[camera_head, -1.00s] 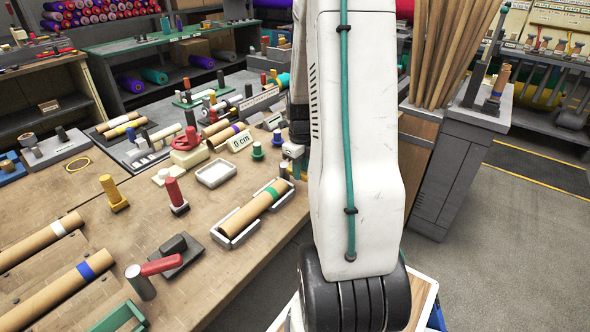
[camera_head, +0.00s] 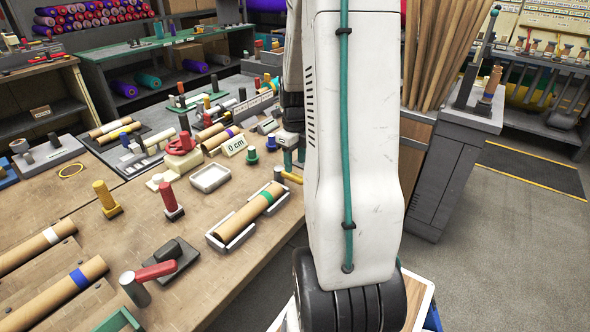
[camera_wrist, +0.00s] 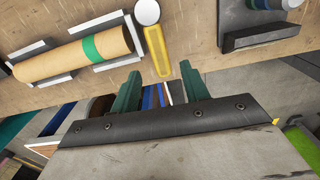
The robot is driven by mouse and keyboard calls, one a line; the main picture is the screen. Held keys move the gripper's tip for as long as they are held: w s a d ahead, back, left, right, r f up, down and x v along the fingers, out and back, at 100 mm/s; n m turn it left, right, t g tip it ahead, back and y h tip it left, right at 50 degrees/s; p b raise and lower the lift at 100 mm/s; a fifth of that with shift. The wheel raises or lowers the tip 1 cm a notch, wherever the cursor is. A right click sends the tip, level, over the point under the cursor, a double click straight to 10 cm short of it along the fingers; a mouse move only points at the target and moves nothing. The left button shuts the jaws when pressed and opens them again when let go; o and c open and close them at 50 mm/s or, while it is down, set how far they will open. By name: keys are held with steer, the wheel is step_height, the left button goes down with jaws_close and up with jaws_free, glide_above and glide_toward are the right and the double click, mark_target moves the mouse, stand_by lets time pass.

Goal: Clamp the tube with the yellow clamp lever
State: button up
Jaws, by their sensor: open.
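A cardboard tube with a green band (camera_head: 248,216) lies in a pale grey cradle (camera_head: 216,241) near the bench's right edge; the tube also shows in the wrist view (camera_wrist: 70,58). Beside the tube's far end is the yellow clamp lever (camera_head: 291,177), attached to a round grey post (camera_head: 278,173). In the wrist view the lever (camera_wrist: 156,50) points from the post's pale top toward my gripper. My gripper (camera_wrist: 160,71) is open and empty, its green fingers on either side of the lever's free end in the picture. I cannot tell whether their depths match.
A red-handled lever (camera_head: 155,271) and a blue-banded tube (camera_head: 62,290) are at the near left. A white tray (camera_head: 210,178) and a "0 cm" sign (camera_head: 234,145) stand beyond the green-banded tube. The floor right of the bench is open.

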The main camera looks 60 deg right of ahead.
mark_target(295, 175)
steer(key=shift+r, duration=1.65)
steer(key=shift+s+a+n, duration=0.2)
steer(key=shift+n, duration=0.9)
steer(key=s+a+r+n, duration=0.4)
steer(key=a+n, duration=0.7)
steer(key=s+a+r+n+t, duration=0.1)
steer(key=s+a+r+n, duration=0.3)
steer(key=a+n, duration=0.7)
steer(key=s+a+r+n, duration=0.4)
steer(key=a+r+n, duration=0.2)
steer(key=a+n, duration=0.5)
steer(key=shift+s+r+n, duration=0.25)
steer(key=shift+s+n, duration=0.05)
steer(key=shift+n, duration=0.3)
